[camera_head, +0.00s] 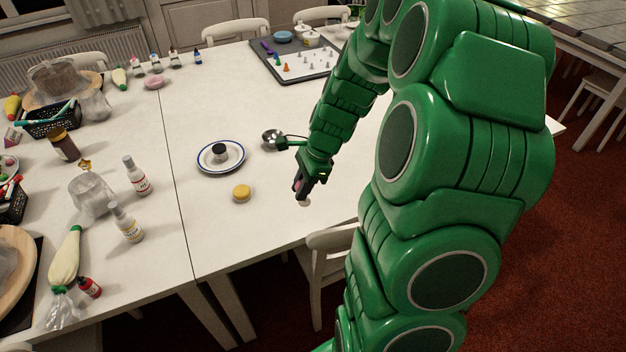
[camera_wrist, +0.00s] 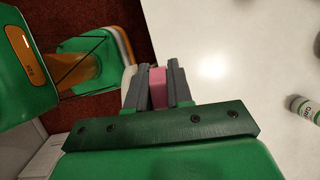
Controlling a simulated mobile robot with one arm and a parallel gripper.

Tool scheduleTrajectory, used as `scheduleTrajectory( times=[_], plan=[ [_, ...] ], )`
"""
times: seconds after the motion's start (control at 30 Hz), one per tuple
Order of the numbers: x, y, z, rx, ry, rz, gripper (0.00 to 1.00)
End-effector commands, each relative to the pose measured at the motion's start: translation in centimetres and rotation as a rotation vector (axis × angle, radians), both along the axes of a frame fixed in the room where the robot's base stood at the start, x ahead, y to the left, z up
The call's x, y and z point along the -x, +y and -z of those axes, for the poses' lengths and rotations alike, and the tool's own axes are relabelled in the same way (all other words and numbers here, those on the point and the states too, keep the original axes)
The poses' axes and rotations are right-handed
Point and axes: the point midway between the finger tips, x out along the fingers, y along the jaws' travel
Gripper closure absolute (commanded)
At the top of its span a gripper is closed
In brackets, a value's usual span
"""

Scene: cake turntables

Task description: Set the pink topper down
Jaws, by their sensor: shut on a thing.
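The pink topper (camera_wrist: 157,88) is between the two grey fingers of my gripper (camera_wrist: 156,78) in the wrist view. In the head view my gripper (camera_head: 302,188) is low over the near right part of the white table, close to its front edge. Only a little pink shows there at the fingers. A small pale round spot (camera_head: 304,203) shows just below the fingertips; I cannot tell whether it is part of the topper or a separate thing. The gripper is shut on the topper, and whether the topper touches the table cannot be told.
A yellow round piece (camera_head: 241,193) lies left of my gripper. Behind it is a blue-rimmed plate (camera_head: 205,166) holding a dark-topped piece. A metal bowl (camera_head: 271,137) stands behind the gripper. A chair (camera_head: 330,255) stands at the front edge. Bottles (camera_head: 135,177) and bags crowd the left.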

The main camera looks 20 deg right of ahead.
Motion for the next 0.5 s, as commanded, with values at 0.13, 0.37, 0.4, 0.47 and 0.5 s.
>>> scheduleTrajectory(
  times=[0.13,0.37,0.4,0.47,0.5],
  plan=[
    [-2.2,-3.3,0.0,0.001,0.000,-0.029,1.00],
    [-4.3,-7.2,0.0,0.002,0.001,-0.074,1.00],
    [-4.5,-7.7,0.1,0.002,0.002,-0.079,1.00],
    [-4.8,-8.3,0.1,0.003,0.002,-0.085,1.00],
    [-5.0,-8.6,0.0,0.003,0.001,-0.088,1.00]
  ],
)
